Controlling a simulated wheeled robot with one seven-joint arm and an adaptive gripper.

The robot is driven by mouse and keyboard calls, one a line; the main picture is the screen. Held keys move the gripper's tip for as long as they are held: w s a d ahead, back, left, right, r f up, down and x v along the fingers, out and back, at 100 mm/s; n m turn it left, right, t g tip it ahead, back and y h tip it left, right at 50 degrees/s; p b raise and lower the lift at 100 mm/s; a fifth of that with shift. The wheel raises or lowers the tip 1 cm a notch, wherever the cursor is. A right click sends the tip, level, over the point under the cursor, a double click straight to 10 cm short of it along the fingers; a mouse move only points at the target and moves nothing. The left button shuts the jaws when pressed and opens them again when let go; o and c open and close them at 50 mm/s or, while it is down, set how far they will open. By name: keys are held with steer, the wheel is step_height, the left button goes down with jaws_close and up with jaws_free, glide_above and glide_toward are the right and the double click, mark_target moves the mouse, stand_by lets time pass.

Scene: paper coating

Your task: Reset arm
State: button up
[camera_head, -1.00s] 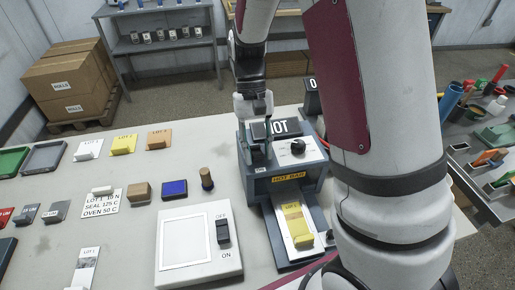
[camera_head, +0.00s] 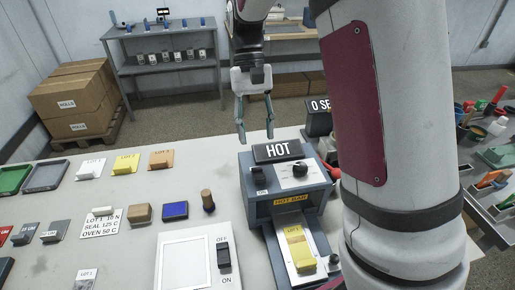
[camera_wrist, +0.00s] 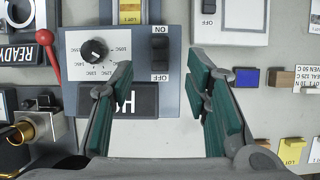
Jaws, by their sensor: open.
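My gripper (camera_head: 256,138) is open and empty in the head view, hanging fingers-down above and behind the hot bar sealer (camera_head: 287,200). In the wrist view my gripper (camera_wrist: 160,108) shows its two green-padded fingers spread apart over the sealer's top. The sealer bears a sign reading HOT (camera_head: 278,151), a dark dial (camera_head: 300,169) and a rocker switch (camera_head: 260,176); the dial (camera_wrist: 94,50) and switch (camera_wrist: 160,60) also show in the wrist view. A yellow-topped strip (camera_head: 299,249) lies on the sealer's front tray.
A white plate with an ON/OFF switch (camera_head: 223,254) lies left of the sealer. A blue pad (camera_head: 175,210) and a wooden-handled stamp (camera_head: 208,201) lie behind it. A red lever (camera_wrist: 48,56) stands beside the sealer. Boxes (camera_head: 75,100) and a shelf (camera_head: 165,70) stand beyond the table.

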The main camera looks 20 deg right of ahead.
steer(key=shift+v, duration=0.8)
steer(key=s+r+n+t, duration=0.1)
steer(key=s+r+t, duration=0.3)
steer(key=s, duration=0.5)
steer(key=s+r+n+t+h, duration=0.1)
steer(key=s+r+t, duration=0.3)
steer(key=s, duration=0.6)
steer(key=shift+s+a+t, duration=0.3)
steer(key=shift+a+t, duration=0.05)
steer(key=shift+t, duration=0.75)
